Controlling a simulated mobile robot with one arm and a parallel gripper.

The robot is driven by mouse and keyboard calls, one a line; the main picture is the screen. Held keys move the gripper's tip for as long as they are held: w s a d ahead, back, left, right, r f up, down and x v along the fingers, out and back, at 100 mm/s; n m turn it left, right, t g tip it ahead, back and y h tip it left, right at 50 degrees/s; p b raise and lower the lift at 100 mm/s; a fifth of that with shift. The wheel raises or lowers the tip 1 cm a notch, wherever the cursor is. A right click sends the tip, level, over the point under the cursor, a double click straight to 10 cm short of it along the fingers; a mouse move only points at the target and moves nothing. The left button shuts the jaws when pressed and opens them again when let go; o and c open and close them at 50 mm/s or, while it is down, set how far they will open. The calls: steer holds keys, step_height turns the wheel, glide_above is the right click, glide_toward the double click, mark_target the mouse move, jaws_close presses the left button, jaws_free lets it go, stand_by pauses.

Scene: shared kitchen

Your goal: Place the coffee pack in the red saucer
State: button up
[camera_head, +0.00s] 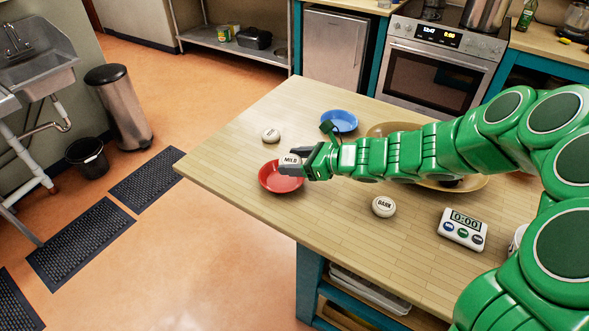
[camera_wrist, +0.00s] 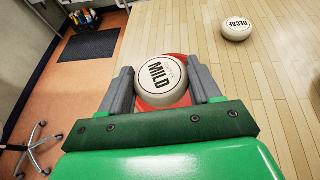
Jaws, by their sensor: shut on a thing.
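The coffee pack is a round white puck labelled MILD (camera_head: 290,160); in the wrist view the MILD pack (camera_wrist: 161,78) sits between my two fingers. My gripper (camera_head: 291,162) is shut on it, above the red saucer (camera_head: 280,182). The saucer is near the table's left part, and its red rim (camera_wrist: 150,101) shows around and below the pack in the wrist view. The fingers and pack hide part of the saucer. I cannot tell whether the pack touches the saucer.
A white DECAF pack (camera_head: 271,135) lies behind the saucer, and a DARK pack (camera_head: 383,206) lies to its right. A blue saucer (camera_head: 339,121) stands farther back. A large tan dish (camera_head: 374,131) is partly under my arm. A white timer (camera_head: 463,229) stands at the right.

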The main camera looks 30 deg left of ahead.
steer(key=shift+w+a+f, duration=0.1)
steer(key=shift+f, duration=1.55)
steer(key=shift+f, duration=0.6)
steer(key=o, duration=1)
steer(key=shift+r, duration=0.1)
steer(key=shift+r, duration=0.6)
steer(key=shift+v, duration=6)
steer(key=shift+f, duration=0.1)
